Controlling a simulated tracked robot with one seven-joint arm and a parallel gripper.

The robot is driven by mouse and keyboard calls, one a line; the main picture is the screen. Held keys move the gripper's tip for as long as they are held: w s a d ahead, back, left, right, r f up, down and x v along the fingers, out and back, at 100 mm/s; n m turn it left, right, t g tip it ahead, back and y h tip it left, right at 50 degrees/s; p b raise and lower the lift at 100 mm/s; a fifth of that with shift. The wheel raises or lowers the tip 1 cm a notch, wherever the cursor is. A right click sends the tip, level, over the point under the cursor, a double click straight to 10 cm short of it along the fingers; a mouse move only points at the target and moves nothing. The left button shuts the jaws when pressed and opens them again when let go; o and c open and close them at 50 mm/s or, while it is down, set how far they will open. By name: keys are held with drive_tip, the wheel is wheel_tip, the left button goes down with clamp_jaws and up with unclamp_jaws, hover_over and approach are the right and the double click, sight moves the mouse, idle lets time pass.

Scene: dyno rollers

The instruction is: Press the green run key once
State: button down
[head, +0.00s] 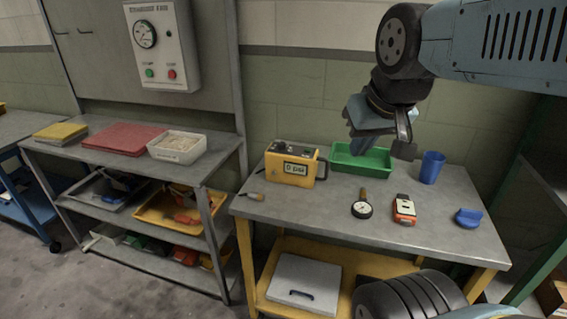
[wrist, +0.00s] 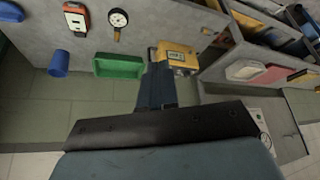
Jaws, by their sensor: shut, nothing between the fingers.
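The green run key (head: 150,73) is a small round green button on the lower left of a pale wall-mounted control box (head: 170,40). A red button (head: 171,74) sits to its right, and a round gauge is above. My gripper (head: 357,145) is shut and empty, in the air above the back of the right-hand bench, well to the right of the box and apart from it. In the wrist view the closed fingers (wrist: 155,85) show in the middle. A pale box at the lower right there is partly hidden, and its keys are too small to tell.
A left shelf unit below the box carries a red folder (head: 118,138) and white bin (head: 177,147).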

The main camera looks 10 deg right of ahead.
idle(0.6)
drive_tip(key=shift+w, duration=0.1)
drive_tip(key=m+t+y, duration=0.1)
drive_tip(key=m+y, duration=0.5)
drive_tip(key=m, duration=1.2)
hover_over(310, 150)
wheel_tip(310, 150, down, 8)
drive_tip(key=shift+r, duration=0.25)
drive_tip(key=shift+f, duration=0.1)
drive_tip(key=shift+f, duration=4.3)
drive_tip(key=shift+f, duration=0.1)
